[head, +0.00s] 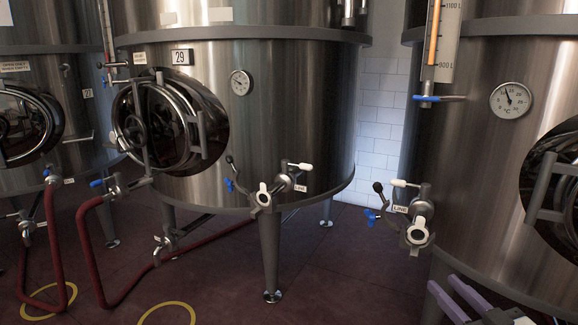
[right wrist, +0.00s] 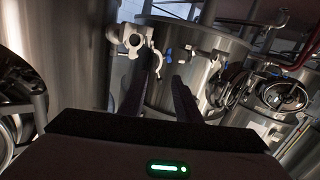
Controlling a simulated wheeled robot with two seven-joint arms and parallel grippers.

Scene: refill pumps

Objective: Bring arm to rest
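My right gripper (head: 445,282) shows at the lower right of the head view, with two purple-grey fingers pointing up and to the left. It is below the valve fitting (head: 418,233) of the right tank and apart from it. In the right wrist view my right gripper (right wrist: 156,80) has its two dark fingers spread, with no object between them. A steel tank and its fittings show beyond the fingers. My left gripper is in neither view.
Large steel tanks stand at the left, the middle (head: 300,120) and the right (head: 470,190). The middle tank has a valve fitting (head: 264,197) and a round hatch. Red hoses (head: 90,255) run low at the left. The dark red floor (head: 345,280) between the tanks is clear.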

